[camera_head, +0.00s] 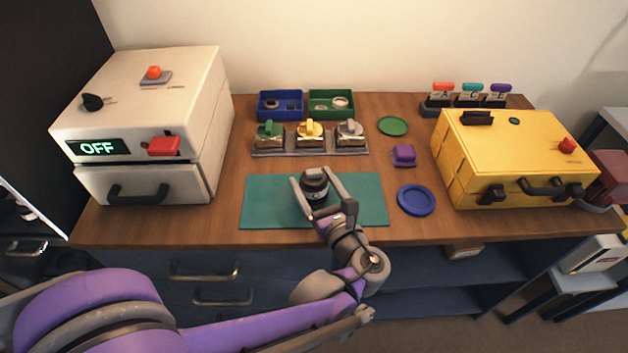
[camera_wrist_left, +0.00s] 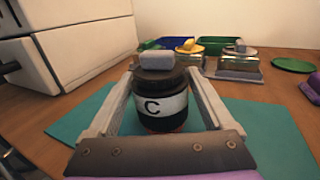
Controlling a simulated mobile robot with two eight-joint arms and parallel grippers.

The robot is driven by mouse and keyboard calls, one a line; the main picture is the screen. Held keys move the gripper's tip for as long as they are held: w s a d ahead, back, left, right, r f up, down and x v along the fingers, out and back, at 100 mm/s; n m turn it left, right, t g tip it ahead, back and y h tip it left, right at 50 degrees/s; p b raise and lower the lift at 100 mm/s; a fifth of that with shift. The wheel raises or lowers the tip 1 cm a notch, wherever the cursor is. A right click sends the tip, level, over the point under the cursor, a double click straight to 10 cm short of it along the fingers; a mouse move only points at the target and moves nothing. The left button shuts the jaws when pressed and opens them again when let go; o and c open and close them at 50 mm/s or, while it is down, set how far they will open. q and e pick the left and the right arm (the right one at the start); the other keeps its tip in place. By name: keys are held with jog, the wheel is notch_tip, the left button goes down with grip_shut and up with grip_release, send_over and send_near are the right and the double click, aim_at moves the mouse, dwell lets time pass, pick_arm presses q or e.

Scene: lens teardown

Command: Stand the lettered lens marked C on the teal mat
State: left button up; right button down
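The lens marked C (camera_head: 315,187) is a dark, upright cylinder with a white band and a grey block on top. It stands on the teal mat (camera_head: 262,205), near the mat's middle. In the left wrist view, the black C on the lens (camera_wrist_left: 161,106) faces the camera. My left gripper (camera_head: 315,178) is open around the lens, one finger on each side, with small gaps showing in the head view. The left wrist view also shows the mat (camera_wrist_left: 258,132) beneath. The lens's far side is hidden. My right gripper is not in view.
A tray of knobbed blocks (camera_head: 311,150) and blue (camera_head: 263,116) and green bins stand behind the mat. A blue dish (camera_head: 416,200) and purple block (camera_head: 404,154) lie right of it. A white machine (camera_head: 150,130) reading OFF and a yellow case (camera_head: 512,160) flank the table.

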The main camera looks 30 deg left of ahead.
pick_arm(q)
jog(key=shift+o, duration=0.7)
jog(key=shift+d, duration=0.1)
jog(key=v, duration=1)
jog(key=shift+s+d+p, duration=0.2)
jog(key=shift+d+p, duration=0.05)
jog(key=shift+p, duration=0.05)
